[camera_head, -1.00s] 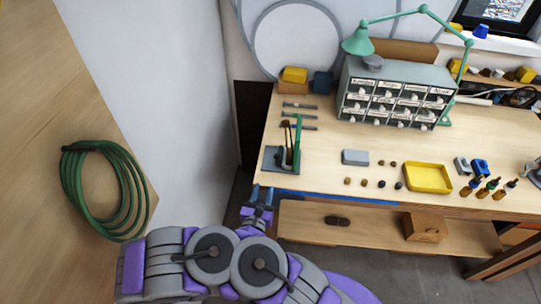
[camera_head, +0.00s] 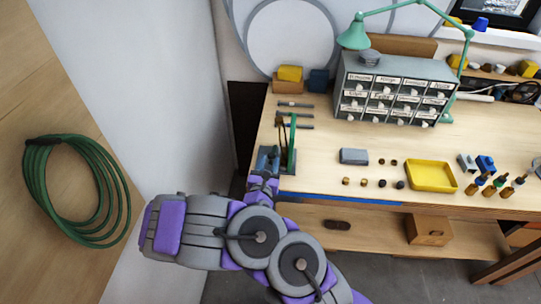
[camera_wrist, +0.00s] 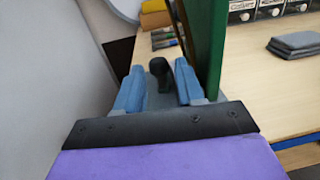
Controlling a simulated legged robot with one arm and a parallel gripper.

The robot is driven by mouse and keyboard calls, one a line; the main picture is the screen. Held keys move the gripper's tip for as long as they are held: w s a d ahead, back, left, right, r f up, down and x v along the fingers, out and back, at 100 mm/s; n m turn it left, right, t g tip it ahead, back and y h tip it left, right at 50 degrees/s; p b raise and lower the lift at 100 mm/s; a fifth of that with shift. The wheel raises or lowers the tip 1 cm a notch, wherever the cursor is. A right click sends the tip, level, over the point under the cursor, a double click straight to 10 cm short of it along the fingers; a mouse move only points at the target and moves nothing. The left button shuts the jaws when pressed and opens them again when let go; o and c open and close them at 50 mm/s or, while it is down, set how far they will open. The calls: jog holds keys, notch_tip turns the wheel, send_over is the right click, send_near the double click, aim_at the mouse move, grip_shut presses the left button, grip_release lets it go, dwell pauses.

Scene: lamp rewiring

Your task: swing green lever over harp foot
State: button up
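The upright green lever (camera_head: 293,135) stands on a small base at the left end of the bench. It also shows close up in the wrist view (camera_wrist: 208,45), as a tall green plate just right of the fingers. Thin dark rods (camera_head: 282,133) stand beside it; I cannot tell which part is the harp foot. My gripper (camera_head: 268,160) is at the bench's front left edge, left of the lever. In the wrist view my gripper (camera_wrist: 158,75) has its two blue fingers apart, with a dark rounded knob (camera_wrist: 159,69) showing between and beyond them. Contact cannot be told.
A grey block (camera_head: 353,156), several small knobs and a yellow tray (camera_head: 432,176) lie to the right. A grey drawer cabinet (camera_head: 397,88) stands behind. Screwdriver-like tools (camera_head: 295,115) lie behind the lever. A white wall is at the left.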

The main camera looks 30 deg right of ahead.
aim_at(270, 153)
jog(key=x, duration=0.3)
jog(key=shift+d, duration=0.3)
jog(key=shift+w+a+b, duration=0.1)
jog(key=shift+w+b, duration=0.3)
jog(key=shift+w, duration=0.5)
jog(key=shift+w+d, duration=0.15)
jog(key=shift+d, duration=0.6)
jog(key=shift+a, duration=0.3)
jog(key=c, duration=0.4)
jog(key=shift+c, duration=1.4)
